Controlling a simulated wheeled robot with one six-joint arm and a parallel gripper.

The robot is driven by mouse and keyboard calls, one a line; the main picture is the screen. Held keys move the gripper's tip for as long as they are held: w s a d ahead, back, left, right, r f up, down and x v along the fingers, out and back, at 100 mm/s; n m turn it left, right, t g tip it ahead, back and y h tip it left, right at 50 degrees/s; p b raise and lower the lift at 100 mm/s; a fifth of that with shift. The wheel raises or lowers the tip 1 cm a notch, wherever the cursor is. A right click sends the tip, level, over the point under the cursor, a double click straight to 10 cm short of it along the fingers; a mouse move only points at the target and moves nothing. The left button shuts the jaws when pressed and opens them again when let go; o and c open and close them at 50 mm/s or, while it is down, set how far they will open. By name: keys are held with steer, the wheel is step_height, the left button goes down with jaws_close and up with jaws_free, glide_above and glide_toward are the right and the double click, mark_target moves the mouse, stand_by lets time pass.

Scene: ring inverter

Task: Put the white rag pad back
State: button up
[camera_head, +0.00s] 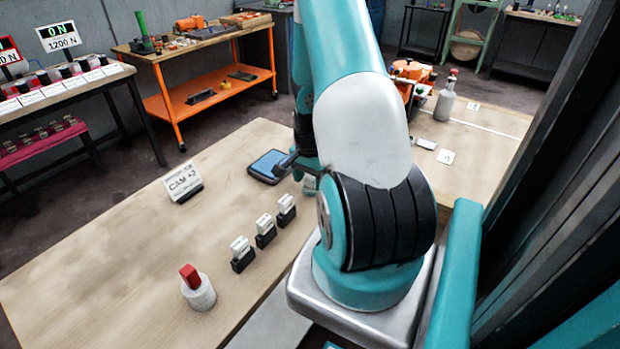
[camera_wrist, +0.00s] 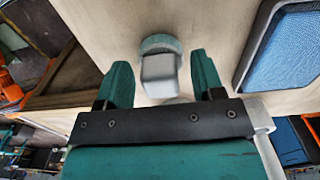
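A pale grey-white block with a rounded grey-green end (camera_wrist: 158,68), possibly the white rag pad, is on the light wooden table in the wrist view. I cannot tell for certain what it is. My gripper (camera_wrist: 160,60) is open, with one teal finger on each side of this block and a visible gap to each finger. In the head view a small pale piece (camera_head: 310,186) shows beside my arm, mostly hidden by it. A blue pad in a dark tray (camera_head: 267,165) lies just left of my gripper there; it also shows at the right of the wrist view (camera_wrist: 285,48).
Several small items stand on the table: three black holders with white blocks (camera_head: 265,232), a white cylinder with a red block (camera_head: 199,292) and a "CAM" sign (camera_head: 183,183). A spray bottle (camera_head: 445,100) stands on the right part. The table's left side is clear.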

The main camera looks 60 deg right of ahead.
mark_target(309, 177)
step_height(309, 177, up, 12)
steer(key=shift+b, duration=0.4)
steer(key=w+a+r+n+t+y, duration=0.1)
steer(key=w+a+r+n, duration=0.2)
steer(key=a, duration=0.5)
steer(key=w+a+r+n, duration=0.25)
steer(key=a+n, duration=0.25)
steer(key=a, duration=0.3)
steer(key=w+a+r+n+t+y, duration=0.15)
steer(key=a+r+n, duration=0.25)
steer(key=a, duration=0.4)
steer(key=s+a+r+n+g+y, duration=0.1)
steer(key=s+a+r+n, duration=0.1)
steer(key=s+a+n, duration=0.4)
steer(key=s+a+r+n+g, duration=0.1)
steer(key=s+a+r+n, duration=0.2)
steer(key=s+a+n, duration=0.4)
steer(key=a+n, duration=0.1)
steer(key=a, duration=0.4)
steer(key=shift+a+r+y, duration=0.15)
steer(key=shift+a+y, duration=0.2)
steer(key=shift+a, duration=0.05)
